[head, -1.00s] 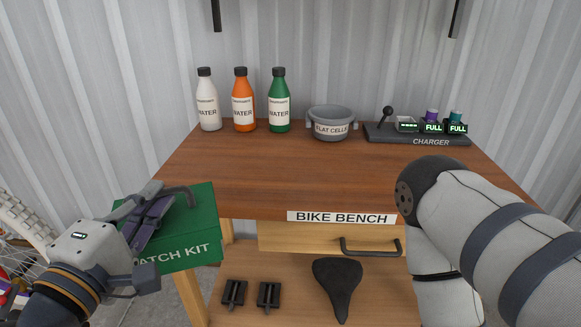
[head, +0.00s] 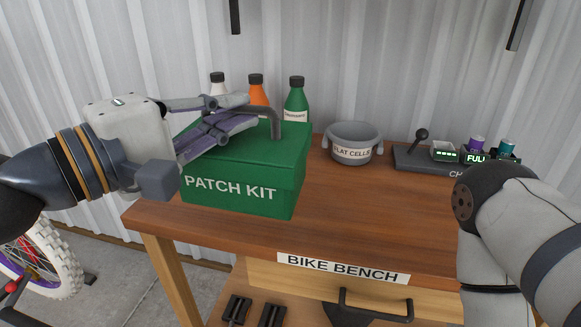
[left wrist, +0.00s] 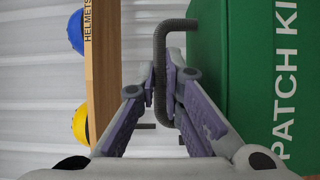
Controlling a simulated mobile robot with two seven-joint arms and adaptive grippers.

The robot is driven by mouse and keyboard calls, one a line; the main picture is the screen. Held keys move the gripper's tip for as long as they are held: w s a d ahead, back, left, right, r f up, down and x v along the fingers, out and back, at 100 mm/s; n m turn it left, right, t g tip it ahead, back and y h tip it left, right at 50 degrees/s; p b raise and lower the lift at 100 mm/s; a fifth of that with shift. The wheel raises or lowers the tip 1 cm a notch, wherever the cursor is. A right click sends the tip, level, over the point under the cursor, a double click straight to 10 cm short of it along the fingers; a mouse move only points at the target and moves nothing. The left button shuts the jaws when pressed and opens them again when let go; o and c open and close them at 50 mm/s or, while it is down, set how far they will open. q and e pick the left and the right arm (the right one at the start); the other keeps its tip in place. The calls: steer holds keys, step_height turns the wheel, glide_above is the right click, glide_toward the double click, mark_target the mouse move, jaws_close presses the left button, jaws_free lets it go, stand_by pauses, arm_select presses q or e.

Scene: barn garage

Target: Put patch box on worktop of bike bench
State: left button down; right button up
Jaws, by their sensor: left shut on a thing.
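The green patch box (head: 243,190), labelled PATCH KIT, is over the left part of the brown worktop (head: 350,215) in the head view. I cannot tell whether its base touches the wood. My left gripper (head: 258,116) is shut on the box's grey bar handle (head: 276,124). In the left wrist view the handle (left wrist: 160,70) lies between the fingers, beside the green box wall (left wrist: 235,90). The box looks upright. My right arm comes in from the right, but its gripper is not in view.
White (head: 218,85), orange (head: 257,90) and green (head: 296,104) bottles stand behind the box. The FLAT CELLS pot (head: 355,143) and charger (head: 420,160) are to its right. The worktop's front middle is clear. A helmet shelf (left wrist: 103,75) shows in the left wrist view.

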arm_select(q)
steer(key=w+f+b, duration=0.4)
steer(key=w+f, duration=0.9)
steer(key=shift+d, duration=0.15)
arm_select(e)
steer(key=s+f+g, duration=0.2)
steer(key=s+f, duration=0.4)
arm_select(q)
steer(key=shift+f, duration=0.15)
steer(key=c, duration=2.1)
jaws_free()
steer(key=shift+f, duration=0.1)
steer(key=o, duration=0.4)
arm_select(e)
steer(key=shift+f, duration=0.1)
